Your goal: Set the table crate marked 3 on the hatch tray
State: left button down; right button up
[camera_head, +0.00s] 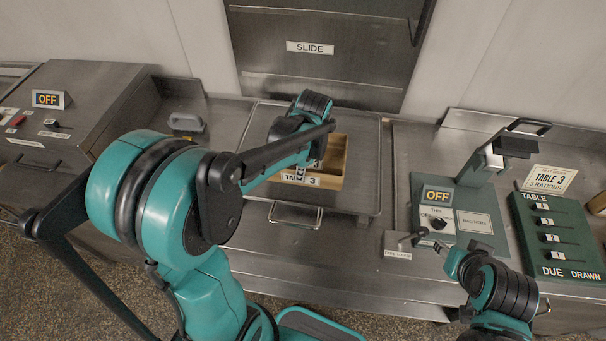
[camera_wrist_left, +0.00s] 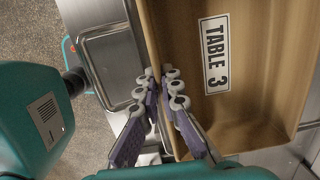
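The table crate marked 3 (camera_head: 333,158) is a tan open box with a white "3" label on its near wall. It is over the hatch tray (camera_head: 363,200), a metal tray with a front handle; I cannot tell if its underside touches. The left wrist view shows a "TABLE 3" label inside the crate (camera_wrist_left: 262,60). My left gripper (camera_head: 300,172) is at the crate's near wall. In the left wrist view its fingertips (camera_wrist_left: 160,84) close in from both sides of that wall.
The shut hatch marked SLIDE (camera_head: 320,65) stands behind the tray. A metal machine (camera_head: 85,110) marked OFF stands at left.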

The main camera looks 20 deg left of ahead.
pick_arm(q)
jog(key=w+f, duration=0.1)
jog(key=w+a+f, duration=0.1)
jog(key=w, duration=0.1)
jog(key=shift+w, duration=0.1)
notch_tip(320, 180, down, 4)
jog(key=shift+f+b, duration=0.1)
jog(key=shift+b, duration=0.65)
jog(key=c, duration=1.7)
grip_release()
